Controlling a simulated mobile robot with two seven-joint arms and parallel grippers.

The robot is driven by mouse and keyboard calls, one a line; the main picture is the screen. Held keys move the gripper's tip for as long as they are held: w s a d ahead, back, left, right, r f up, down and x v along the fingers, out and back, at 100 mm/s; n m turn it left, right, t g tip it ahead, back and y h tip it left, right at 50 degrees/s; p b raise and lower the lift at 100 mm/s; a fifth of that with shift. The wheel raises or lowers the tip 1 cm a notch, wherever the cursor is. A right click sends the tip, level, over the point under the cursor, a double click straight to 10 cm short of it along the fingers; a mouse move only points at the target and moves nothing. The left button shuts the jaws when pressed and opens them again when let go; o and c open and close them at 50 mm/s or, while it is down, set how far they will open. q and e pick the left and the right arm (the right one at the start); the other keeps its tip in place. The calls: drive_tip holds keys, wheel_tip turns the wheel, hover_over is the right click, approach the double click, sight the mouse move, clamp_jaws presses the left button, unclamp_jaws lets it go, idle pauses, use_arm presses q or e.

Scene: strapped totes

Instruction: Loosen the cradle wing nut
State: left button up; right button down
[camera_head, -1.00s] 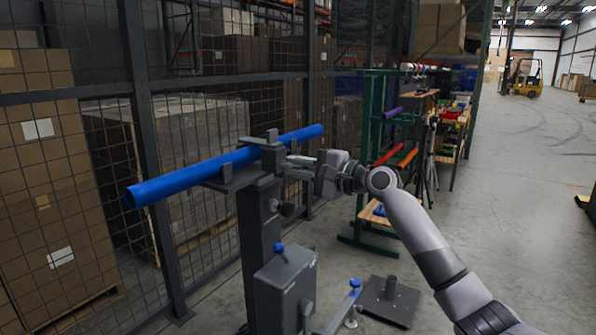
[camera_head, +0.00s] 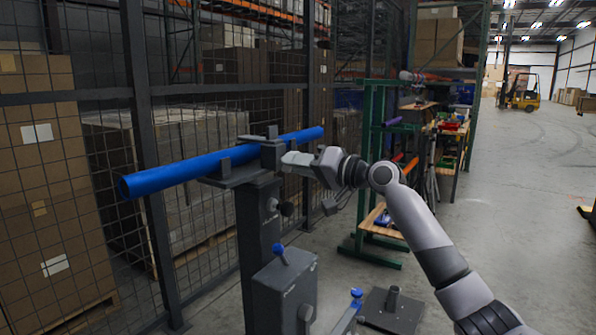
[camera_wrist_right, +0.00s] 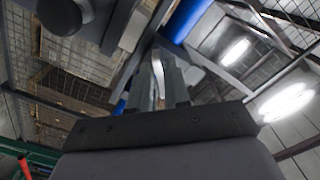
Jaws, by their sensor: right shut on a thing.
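The cradle (camera_head: 240,176) is a dark grey bracket on top of a grey post, and a long blue tube (camera_head: 180,176) lies across it. My right gripper (camera_head: 288,160) reaches in from the right, its fingertips against the cradle's right side. It is shut on the wing nut, which the fingers mostly hide in the head view. In the right wrist view the fingers (camera_wrist_right: 160,85) are close together, with a pale sliver between them. The blue tube (camera_wrist_right: 186,20) passes beyond them. My left gripper is not in view.
A round dark knob (camera_head: 286,209) sticks out of the post below my gripper. A grey box (camera_head: 284,288) with a blue knob stands lower down. A mesh fence (camera_head: 95,190) runs close behind the tube. A green rack (camera_head: 372,170) stands to the right, with open floor beyond.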

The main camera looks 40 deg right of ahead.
drive_tip(key=shift+d+r+n+b, duration=0.1)
drive_tip(key=shift+n+b, duration=1.5)
drive_tip(key=shift+n, duration=3.85)
drive_tip(key=shift+d+n+b, duration=0.1)
drive_tip(key=shift+n+b, duration=1.45)
drive_tip(key=shift+n, duration=3.9)
drive_tip(key=c, duration=1.2)
unclamp_jaws()
drive_tip(key=shift+c, duration=0.2)
drive_tip(key=b+v, duration=0.1)
drive_tip(key=v, duration=0.6)
